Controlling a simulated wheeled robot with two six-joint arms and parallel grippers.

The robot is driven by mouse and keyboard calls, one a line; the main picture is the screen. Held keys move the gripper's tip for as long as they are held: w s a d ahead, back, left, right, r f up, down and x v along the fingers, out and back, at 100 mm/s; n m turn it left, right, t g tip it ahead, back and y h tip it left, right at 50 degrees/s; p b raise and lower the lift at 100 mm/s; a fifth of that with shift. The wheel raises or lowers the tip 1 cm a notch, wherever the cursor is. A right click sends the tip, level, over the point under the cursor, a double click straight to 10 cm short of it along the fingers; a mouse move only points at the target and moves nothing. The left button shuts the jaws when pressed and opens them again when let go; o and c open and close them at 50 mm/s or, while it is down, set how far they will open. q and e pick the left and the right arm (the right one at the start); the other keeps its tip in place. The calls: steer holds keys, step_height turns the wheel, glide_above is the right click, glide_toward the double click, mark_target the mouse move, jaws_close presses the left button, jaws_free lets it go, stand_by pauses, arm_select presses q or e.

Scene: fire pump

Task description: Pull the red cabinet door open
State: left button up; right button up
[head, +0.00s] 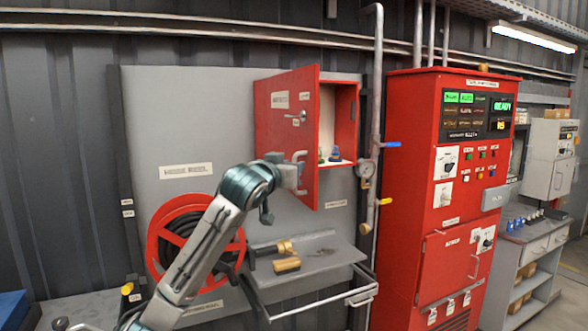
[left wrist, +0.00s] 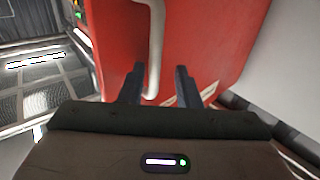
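The red cabinet (head: 345,115) hangs on the grey panel. Its red door (head: 290,95) stands partly open, swung out to the left, so part of the interior shows. The door carries a pale loop handle (head: 303,158), which also shows in the left wrist view (left wrist: 155,45). My left gripper (head: 293,180) is at the handle's lower part in the head view. In the left wrist view my left gripper (left wrist: 158,84) has its fingers apart, with the handle's lower end between them, nearer the left finger. Contact is unclear. My right gripper is out of view.
Small bottles (head: 335,155) stand inside the cabinet. A hose reel (head: 195,235) is at left, with brass fittings (head: 286,258) on a grey shelf (head: 325,255) below. Pipes with a gauge (head: 366,169) and a red control cabinet (head: 405,180) stand to the right.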

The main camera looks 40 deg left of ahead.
arm_select(q)
steer(key=b+v, duration=0.6)
steer(key=v, duration=0.4)
steer(key=shift+s+a+f, duration=0.15)
steer(key=shift+s+f, duration=0.1)
steer(key=shift+s, duration=0.05)
steer(key=shift+f, duration=0.1)
stand_by(0.5)
